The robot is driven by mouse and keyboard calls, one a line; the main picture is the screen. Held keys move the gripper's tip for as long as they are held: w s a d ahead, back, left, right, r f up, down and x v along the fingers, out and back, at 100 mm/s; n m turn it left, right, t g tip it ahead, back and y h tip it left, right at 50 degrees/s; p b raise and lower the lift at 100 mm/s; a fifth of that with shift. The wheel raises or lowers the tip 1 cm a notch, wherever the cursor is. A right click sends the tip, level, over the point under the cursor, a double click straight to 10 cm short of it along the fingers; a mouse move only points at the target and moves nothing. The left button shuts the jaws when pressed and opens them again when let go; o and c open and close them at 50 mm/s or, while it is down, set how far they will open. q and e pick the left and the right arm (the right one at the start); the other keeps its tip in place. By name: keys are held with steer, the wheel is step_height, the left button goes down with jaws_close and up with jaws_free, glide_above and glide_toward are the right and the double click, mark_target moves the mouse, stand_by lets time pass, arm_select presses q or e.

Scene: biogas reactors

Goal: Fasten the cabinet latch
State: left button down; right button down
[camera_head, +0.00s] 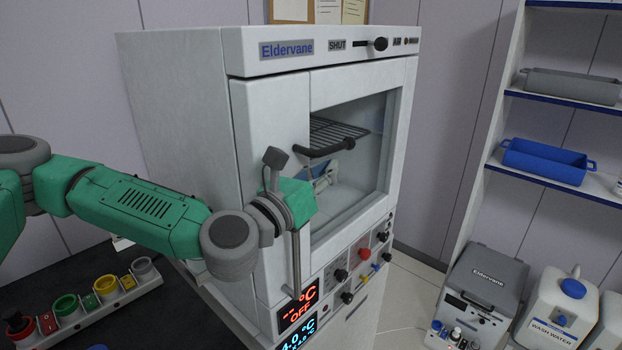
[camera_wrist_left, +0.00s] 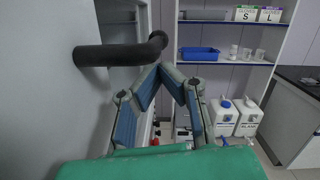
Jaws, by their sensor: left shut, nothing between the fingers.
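The white cabinet (camera_head: 180,110) labelled Eldervane stands in the middle of the head view. Its windowed door (camera_head: 268,130) looks closed. A black bent lever handle (camera_head: 325,149) sticks out at the window's left edge, roughly level; it shows large in the left wrist view (camera_wrist_left: 115,53). I take it for the latch. My left gripper (camera_head: 334,177) is in front of the window, just below the lever, partly hidden by my wrist. Its fingertips (camera_wrist_left: 162,72) are shut and empty, apart from the lever in the left wrist view. My right gripper is not in view.
A black sliding knob (camera_head: 379,44) sits on the top panel. Knobs and a red button (camera_head: 364,254) lie below the door. A rack of coloured cups (camera_head: 70,305) stands at lower left. Shelves with a blue tray (camera_head: 545,160) and white containers (camera_head: 558,312) are at right.

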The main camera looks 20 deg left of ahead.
arm_select(q)
steer(key=shift+x, duration=0.95)
steer(key=r+t+b, duration=0.1)
steer(key=b, duration=0.3)
steer(key=shift+w+r, duration=0.15)
steer(key=shift+r, duration=0.1)
steer(key=shift+a, duration=0.1)
